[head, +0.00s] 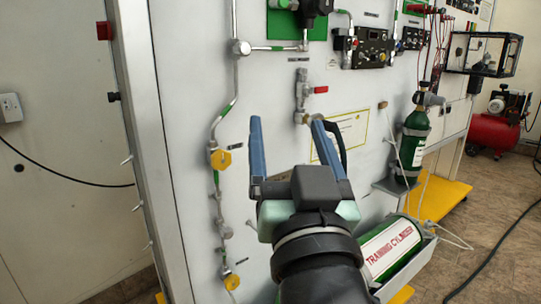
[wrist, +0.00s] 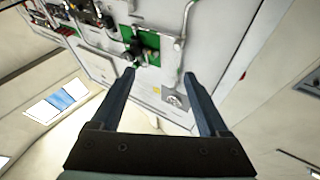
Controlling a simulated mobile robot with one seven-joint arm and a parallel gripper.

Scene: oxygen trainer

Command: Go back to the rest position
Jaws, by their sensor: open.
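My gripper (head: 287,140) is raised in front of the white trainer panel (head: 185,75) in the head view. Its two blue fingers are spread apart with nothing between them. The same open fingers show in the wrist view (wrist: 160,85), with the panel beyond them. The fingertips appear close to the red-handled valve (head: 303,90) in the head view, but I cannot tell how far the panel is behind them. My wrist hides part of the lower panel.
Yellow valve handles (head: 220,159) sit on the pipe at left. A green training cylinder (head: 390,248) lies in a tray at lower right, and another green cylinder (head: 413,140) stands at right. A red compressor (head: 492,132) is on the floor at far right.

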